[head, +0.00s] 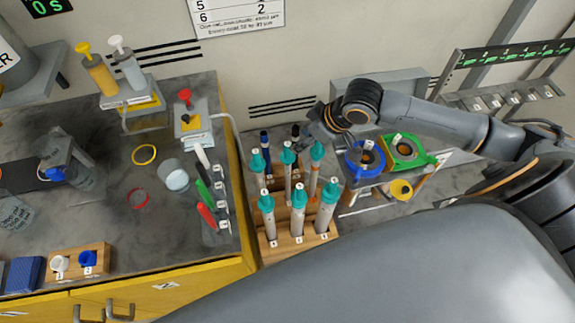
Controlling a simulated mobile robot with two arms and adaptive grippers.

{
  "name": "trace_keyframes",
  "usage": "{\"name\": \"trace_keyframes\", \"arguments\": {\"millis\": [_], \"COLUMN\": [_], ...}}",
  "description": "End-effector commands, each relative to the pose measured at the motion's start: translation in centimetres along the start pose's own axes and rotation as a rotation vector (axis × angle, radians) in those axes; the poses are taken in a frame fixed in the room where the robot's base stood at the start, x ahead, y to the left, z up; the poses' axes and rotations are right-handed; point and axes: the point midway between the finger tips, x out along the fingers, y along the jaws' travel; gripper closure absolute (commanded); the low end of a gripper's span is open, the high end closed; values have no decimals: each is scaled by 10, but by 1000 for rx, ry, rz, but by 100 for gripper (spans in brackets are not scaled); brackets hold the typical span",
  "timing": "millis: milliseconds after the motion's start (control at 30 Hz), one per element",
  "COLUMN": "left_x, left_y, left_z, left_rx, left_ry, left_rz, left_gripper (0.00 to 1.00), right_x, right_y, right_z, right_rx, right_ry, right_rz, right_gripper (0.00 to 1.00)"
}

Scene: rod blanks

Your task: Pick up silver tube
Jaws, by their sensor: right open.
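Several silver tubes with teal caps stand upright in a wooden rack (295,249) in the middle of the head view. The front row holds a left silver tube (269,224), a middle silver tube (298,222) and a right silver tube (325,217). More teal-capped rods stand behind them, one with an orange body (312,183). My right gripper (311,134) is open above the back right part of the rack, close to the rear rods. Its fingertips are small and partly unclear, and I cannot tell whether they touch a rod. My left gripper is not in view.
The dark bench (120,235) with a yellow front stands left of the rack. It carries a beaker (174,178), red and green marker-like items and a yellow ring (144,155).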

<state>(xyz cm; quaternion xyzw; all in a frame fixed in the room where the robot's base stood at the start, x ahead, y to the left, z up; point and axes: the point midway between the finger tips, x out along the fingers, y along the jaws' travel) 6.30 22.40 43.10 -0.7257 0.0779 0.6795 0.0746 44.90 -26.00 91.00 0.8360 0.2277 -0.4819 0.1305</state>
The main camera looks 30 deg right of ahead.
Motion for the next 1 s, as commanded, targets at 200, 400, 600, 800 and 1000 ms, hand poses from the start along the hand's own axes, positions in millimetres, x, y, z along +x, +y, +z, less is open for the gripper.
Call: {"name": "trace_keyframes", "arguments": {"millis": [200,400,600,800,1000], "left_x": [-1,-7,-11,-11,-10], "left_y": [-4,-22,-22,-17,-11], "left_z": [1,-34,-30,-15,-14], "left_rx": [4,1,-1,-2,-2], "left_ry": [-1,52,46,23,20], "left_rz": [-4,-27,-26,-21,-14], "left_gripper": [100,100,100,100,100], "right_x": [26,43,72,80,80], "right_y": [0,-2,-2,-2,-2], "right_z": [-1,-1,0,0,0], "right_rx": [0,1,1,-2,-2], "right_ry": [1,1,1,1,1], "right_rz": [0,-2,0,1,1], "right_gripper": [55,55,55,55,71]}}
